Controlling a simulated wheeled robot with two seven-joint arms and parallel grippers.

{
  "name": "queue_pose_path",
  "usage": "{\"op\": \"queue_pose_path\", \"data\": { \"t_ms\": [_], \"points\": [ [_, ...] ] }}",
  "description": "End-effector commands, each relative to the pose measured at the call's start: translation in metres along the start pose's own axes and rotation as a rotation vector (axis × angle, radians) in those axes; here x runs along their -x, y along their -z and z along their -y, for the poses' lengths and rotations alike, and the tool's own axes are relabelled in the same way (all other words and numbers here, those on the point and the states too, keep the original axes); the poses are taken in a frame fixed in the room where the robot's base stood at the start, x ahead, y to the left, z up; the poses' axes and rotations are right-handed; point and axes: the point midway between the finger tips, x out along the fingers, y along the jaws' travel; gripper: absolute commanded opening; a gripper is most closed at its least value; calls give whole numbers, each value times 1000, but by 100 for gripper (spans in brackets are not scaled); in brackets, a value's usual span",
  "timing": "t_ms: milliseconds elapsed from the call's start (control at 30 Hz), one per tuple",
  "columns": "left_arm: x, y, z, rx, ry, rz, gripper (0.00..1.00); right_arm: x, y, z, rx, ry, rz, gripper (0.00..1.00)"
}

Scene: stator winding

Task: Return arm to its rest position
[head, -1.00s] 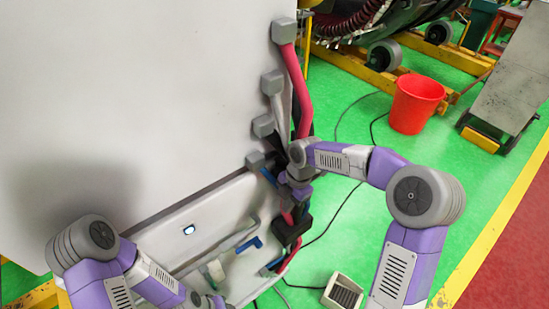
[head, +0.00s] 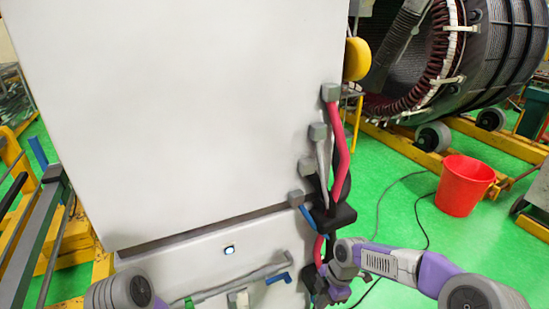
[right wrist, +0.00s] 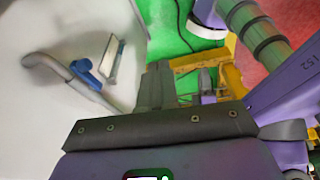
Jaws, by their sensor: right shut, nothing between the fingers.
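My right arm (head: 400,265) comes in from the lower right. My right gripper (head: 332,290) is beside the lower right edge of the large pale cabinet (head: 185,110), below its grey terminal blocks. Its fingers are small and partly hidden in the head view. In the right wrist view the dark gripper (right wrist: 158,85) is shut with nothing held, over the green floor near the pale panel. Part of my left arm (head: 125,290) shows at the lower left; its gripper is out of view.
Red and grey cables (head: 340,150) run down the cabinet's right edge, close to my right gripper. A red bucket (head: 465,185) stands on the green floor at right. A large wound stator (head: 450,50) rests on yellow rails behind.

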Motion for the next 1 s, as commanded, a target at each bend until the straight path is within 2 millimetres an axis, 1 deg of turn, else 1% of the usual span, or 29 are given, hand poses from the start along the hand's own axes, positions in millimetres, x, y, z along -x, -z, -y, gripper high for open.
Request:
{"op": "queue_pose_path", "data": {
  "t_ms": [33, 167, 200, 267, 367, 400, 467, 500, 567, 600, 700, 800, 833, 900, 1000],
  "points": [
    [-9, 1, 3, 0, 0, -1, 43, -23, 0, 3, -54, 3, -18, 0],
    [-22, 2, 8, 0, 0, -3, 43, -68, 4, 11, -232, -4, -63, 0],
    [-27, 2, 10, 0, 0, -3, 43, -84, 5, 15, -294, -4, -78, 0],
    [-34, 3, 13, 0, 0, -2, 43, -108, 6, 21, -399, -4, -101, 0],
    [-50, 3, 18, 0, 0, -1, 43, -157, 9, 36, -614, 3, -141, 0],
    [-58, 3, 21, 0, 0, -1, 43, -179, 11, 44, -719, 9, -157, 0],
    [-71, 4, 26, 0, 0, -1, 43, -216, 12, 60, -905, 21, -179, 0],
    [-80, 4, 30, 0, 0, -1, 43, -240, 12, 73, -1040, 29, -190, 0],
    [-93, 5, 35, 0, 0, -1, 43, -274, 12, 92, -1245, 39, -199, 0],
    [-101, 5, 38, 0, 0, -1, 43, -293, 11, 105, -1377, 42, -201, 0],
    [-117, 6, 44, 0, 0, -1, 43, -331, 7, 136, -1670, 42, -194, 0],
    [-128, 6, 48, 0, 0, -1, 43, -353, 2, 159, -1889, 28, -180, 0],
    [-130, 7, 48, 0, 0, -1, 43, -358, 1, 164, -1938, 24, -176, 0],
    [-133, 7, 50, 0, 0, -1, 43, -364, -1, 173, -2024, 13, -169, 0],
    [-134, 7, 50, 0, 0, -1, 43, -367, -3, 179, -2083, 2, -166, 0]
  ]
}}
